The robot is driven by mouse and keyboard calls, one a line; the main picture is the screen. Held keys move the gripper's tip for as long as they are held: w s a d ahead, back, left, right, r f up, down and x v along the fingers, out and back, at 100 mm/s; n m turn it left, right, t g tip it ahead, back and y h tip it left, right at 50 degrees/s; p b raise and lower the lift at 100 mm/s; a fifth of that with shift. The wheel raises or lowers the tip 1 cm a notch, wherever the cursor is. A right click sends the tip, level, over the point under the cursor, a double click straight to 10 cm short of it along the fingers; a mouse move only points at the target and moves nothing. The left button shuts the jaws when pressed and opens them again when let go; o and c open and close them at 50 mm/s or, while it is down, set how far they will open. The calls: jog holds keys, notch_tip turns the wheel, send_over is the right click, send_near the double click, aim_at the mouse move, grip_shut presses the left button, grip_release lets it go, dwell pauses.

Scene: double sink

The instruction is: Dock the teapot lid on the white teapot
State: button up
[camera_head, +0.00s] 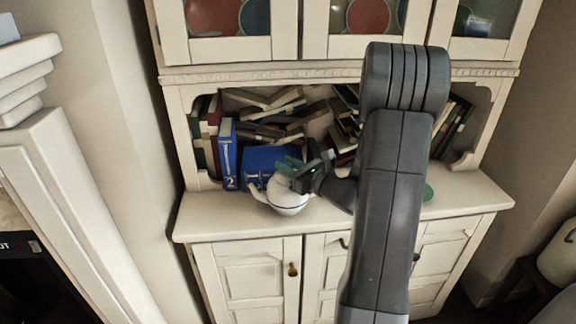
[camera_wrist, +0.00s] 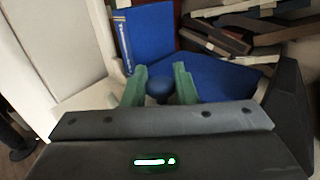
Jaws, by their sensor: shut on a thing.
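The white teapot (camera_head: 288,197) with a dark blue line stands on the cabinet counter, left of my arm, partly covered by my gripper. My gripper (camera_head: 290,165) is over the teapot's upper part, its green fingers pointing left. In the wrist view, my gripper (camera_wrist: 159,85) has a blue round knob (camera_wrist: 160,90) between its two green fingers, shut on it; this looks like the teapot lid's knob. The rest of the lid is hidden, so I cannot tell whether it touches the teapot.
Blue books (camera_head: 227,155) stand close behind the teapot, with several books piled in the shelf (camera_head: 290,115). A green round thing (camera_head: 428,192) shows partly behind my arm. The counter's left front (camera_head: 205,220) is clear.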

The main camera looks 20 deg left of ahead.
jog(key=shift+f+b, duration=0.3)
jog(key=shift+f, duration=0.1)
jog(key=o, duration=0.7)
jog(key=shift+d, duration=0.1)
jog(key=v, duration=1.1)
jog(key=shift+x, duration=4.4)
jog(key=shift+s+d, duration=0.1)
jog(key=shift+d, duration=0.05)
